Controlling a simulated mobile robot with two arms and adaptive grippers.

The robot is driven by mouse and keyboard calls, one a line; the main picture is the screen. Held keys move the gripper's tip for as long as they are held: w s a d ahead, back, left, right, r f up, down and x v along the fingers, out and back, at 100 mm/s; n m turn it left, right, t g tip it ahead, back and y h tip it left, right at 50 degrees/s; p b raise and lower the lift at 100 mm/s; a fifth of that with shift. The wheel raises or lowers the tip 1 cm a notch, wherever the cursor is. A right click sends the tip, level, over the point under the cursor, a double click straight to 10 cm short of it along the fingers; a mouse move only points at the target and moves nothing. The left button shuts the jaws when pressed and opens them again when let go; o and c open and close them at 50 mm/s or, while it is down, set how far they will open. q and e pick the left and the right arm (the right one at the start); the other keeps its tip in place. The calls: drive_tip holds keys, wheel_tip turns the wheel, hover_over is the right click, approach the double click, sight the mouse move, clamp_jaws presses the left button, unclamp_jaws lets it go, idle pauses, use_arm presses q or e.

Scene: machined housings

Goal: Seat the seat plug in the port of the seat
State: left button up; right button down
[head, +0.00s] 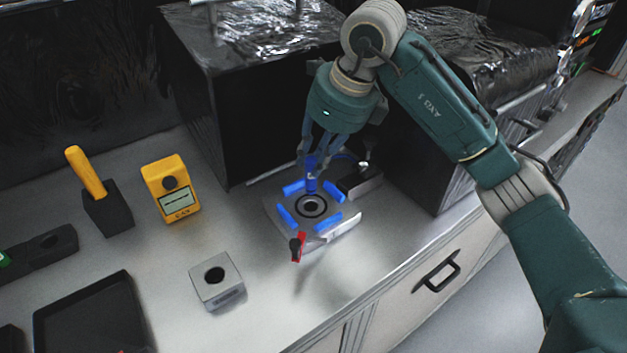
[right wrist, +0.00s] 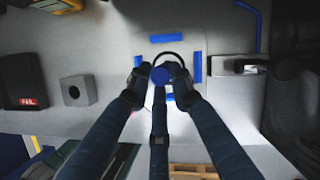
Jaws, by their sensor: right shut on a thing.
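The seat plug (head: 311,172) is a small blue cylinder, held upright in the fingers of my right gripper (head: 312,160). In the right wrist view its round blue end (right wrist: 160,75) shows between the fingertips. The seat (head: 268,209) is a grey metal plate with blue strips around a dark ringed port (head: 310,206). The plug appears above the port and toward its back side; the port looks open in the head view. In the right wrist view the plug and fingers hide most of the port. My left gripper is not in view.
A red-handled lever (head: 299,246) is at the seat's front edge, and a dark block (head: 360,182) with a cable stands behind right. A holed grey block (head: 217,282), a yellow meter (head: 171,188), a yellow-handled tool (head: 87,172) and a black tray (head: 40,325) are left.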

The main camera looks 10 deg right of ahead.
sight(315, 184)
wheel_tip(315, 184, down, 4)
drive_tip(key=shift+r+p, duration=0.2)
drive_tip(key=shift+p, duration=0.15)
wheel_tip(315, 184, down, 3)
drive_tip(key=shift+f+p, duration=0.1)
drive_tip(key=shift+p, duration=0.4)
drive_tip(key=shift+f, duration=0.35)
drive_tip(key=shift+f, duration=0.1)
drive_tip(key=c, duration=1.5)
unclamp_jaws()
drive_tip(key=shift+c, duration=0.2)
